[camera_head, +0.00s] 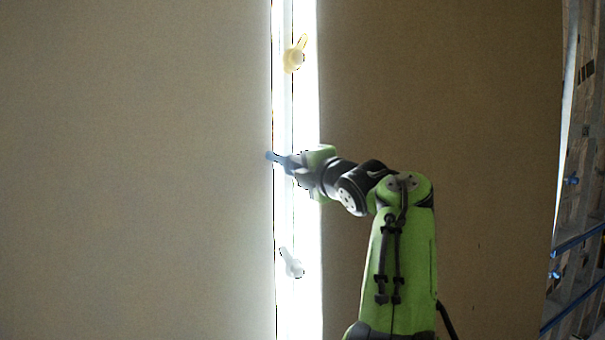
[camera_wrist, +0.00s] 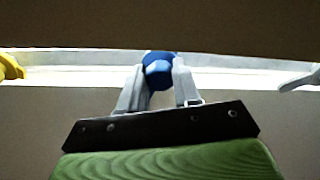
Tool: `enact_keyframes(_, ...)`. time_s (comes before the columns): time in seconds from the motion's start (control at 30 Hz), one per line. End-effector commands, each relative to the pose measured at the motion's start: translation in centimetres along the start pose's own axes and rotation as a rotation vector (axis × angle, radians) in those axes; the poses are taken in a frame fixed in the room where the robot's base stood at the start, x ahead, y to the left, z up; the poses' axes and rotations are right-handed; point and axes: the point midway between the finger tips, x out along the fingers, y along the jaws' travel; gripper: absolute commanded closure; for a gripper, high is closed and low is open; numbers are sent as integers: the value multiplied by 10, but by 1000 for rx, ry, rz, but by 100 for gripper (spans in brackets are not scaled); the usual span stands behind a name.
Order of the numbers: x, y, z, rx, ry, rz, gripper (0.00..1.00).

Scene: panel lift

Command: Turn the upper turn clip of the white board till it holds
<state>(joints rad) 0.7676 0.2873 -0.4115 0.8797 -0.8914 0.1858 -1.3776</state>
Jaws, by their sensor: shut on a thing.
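The pale board (camera_head: 130,170) fills the left of the head view, its right edge beside a bright white upright strip (camera_head: 306,100). The upper turn clip (camera_head: 293,59) is yellowish and sits on the strip, its narrow end pointing up and slightly right, away from the board. It shows as a yellow piece at the left edge of the wrist view (camera_wrist: 10,67). The lower clip (camera_head: 291,264) is whitish, tilted up-left; whether it overlaps the board is unclear. My gripper (camera_head: 277,158) is between the two clips, shut on a blue knob (camera_wrist: 158,70) at the board's edge.
A brown wall panel (camera_head: 450,110) stands right of the strip, behind my arm. At the far right are a rack-like frame with blue bars (camera_head: 578,240). The strip is clear between my gripper and the upper clip.

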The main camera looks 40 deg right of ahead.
Motion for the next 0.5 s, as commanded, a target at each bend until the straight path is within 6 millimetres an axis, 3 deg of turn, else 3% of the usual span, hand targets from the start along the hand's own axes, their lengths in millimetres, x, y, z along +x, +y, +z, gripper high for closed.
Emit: enact_keyframes(0.5, 0, 0, 0, -357, 0, -3, 98)
